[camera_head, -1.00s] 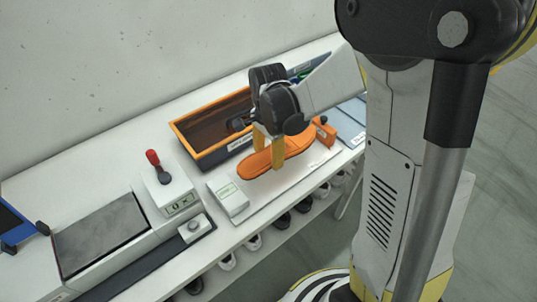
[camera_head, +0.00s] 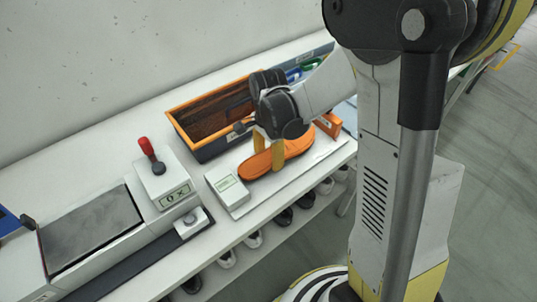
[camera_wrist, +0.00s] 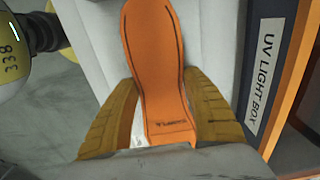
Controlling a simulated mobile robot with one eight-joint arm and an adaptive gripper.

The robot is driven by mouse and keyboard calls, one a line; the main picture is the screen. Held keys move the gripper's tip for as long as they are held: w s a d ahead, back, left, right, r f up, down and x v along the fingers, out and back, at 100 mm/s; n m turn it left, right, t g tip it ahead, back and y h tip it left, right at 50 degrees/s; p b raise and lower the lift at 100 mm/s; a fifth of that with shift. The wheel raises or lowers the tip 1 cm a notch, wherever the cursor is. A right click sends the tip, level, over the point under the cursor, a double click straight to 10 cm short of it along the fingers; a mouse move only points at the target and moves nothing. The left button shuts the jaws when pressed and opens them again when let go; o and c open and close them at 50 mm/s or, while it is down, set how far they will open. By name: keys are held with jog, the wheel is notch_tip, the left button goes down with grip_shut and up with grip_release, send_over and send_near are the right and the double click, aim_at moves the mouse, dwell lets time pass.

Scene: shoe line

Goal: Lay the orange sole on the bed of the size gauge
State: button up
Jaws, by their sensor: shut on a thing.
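The orange sole (camera_head: 290,148) lies lengthwise over the white bed of the size gauge (camera_head: 296,173), between its white labelled end block (camera_head: 228,187) and its orange stop (camera_head: 328,125). My gripper (camera_head: 268,162) is shut on the sole, its yellow fingers on either side. In the wrist view the sole (camera_wrist: 155,62) sits between the two fingers (camera_wrist: 160,118), with the pale bed under it. I cannot tell whether the sole touches the bed. The gripper and wrist hide part of the sole's far side.
An orange-rimmed dark box (camera_head: 178,128) stands close behind the gauge; its "UV LIGHT BOX" label (camera_wrist: 262,75) shows in the wrist view. A device with a red lever (camera_head: 147,147) and a dark-topped unit (camera_head: 90,230) stand left. Shoes sit on a shelf below.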

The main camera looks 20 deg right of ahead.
jog(key=shift+f+b, duration=0.45)
jog(key=shift+f, duration=0.4)
jog(key=o, duration=1.4)
jog(key=shift+r, duration=0.15)
notch_tip(320, 180, up, 12)
